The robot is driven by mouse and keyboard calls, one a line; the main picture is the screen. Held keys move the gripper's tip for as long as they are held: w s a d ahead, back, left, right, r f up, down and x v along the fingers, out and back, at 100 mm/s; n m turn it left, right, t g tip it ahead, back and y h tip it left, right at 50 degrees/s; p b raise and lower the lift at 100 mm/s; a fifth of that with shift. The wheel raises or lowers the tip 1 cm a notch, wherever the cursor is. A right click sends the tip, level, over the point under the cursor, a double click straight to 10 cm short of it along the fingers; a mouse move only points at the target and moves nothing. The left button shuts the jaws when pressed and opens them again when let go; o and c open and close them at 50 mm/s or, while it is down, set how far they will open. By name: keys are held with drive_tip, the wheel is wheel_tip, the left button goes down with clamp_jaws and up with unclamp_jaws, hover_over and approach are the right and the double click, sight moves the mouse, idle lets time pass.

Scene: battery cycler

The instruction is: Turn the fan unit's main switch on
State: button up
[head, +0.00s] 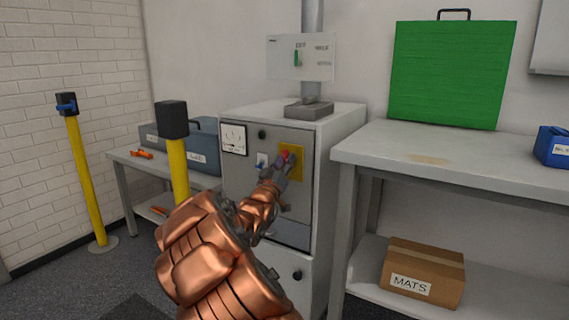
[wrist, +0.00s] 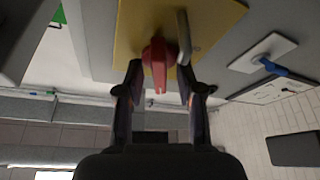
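The fan unit is a grey cabinet (head: 232,185) against the wall. Its red switch handle (head: 284,155) sits on a yellow plate (head: 298,163) on the upper front panel, partly hidden by my gripper (head: 281,166). In the wrist view the red handle (wrist: 156,62) stands out from the yellow plate (wrist: 130,28). My gripper (wrist: 160,76) is open, with one finger on each side of the handle. The fingertips are close to it; I cannot tell if they touch. A grey bar (wrist: 184,38) lies beside the handle, near one fingertip.
A workbench (head: 400,150) stands right of the cabinet. Yellow posts (head: 85,185) and a low bench (head: 135,160) are to the left.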

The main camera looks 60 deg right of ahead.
clamp_jaws()
drive_tip(key=shift+w+m, duration=0.1)
drive_tip(key=shift+m, duration=0.5)
drive_tip(key=shift+g+p, duration=0.3)
drive_tip(key=shift+p, duration=0.05)
drive_tip(key=shift+m+g+h+p, duration=0.25)
drive_tip(key=shift+m+g, duration=0.45)
drive_tip(key=shift+m, duration=0.65)
drive_tip(key=shift+m+g+h+p, duration=0.15)
drive_tip(key=shift+m+g+p, duration=0.2)
drive_tip(key=shift+m+g, duration=0.7)
drive_tip(key=shift+m+t, duration=0.35)
drive_tip(key=shift+m, duration=0.05)
drive_tip(key=shift+o, duration=0.6)
unclamp_jaws()
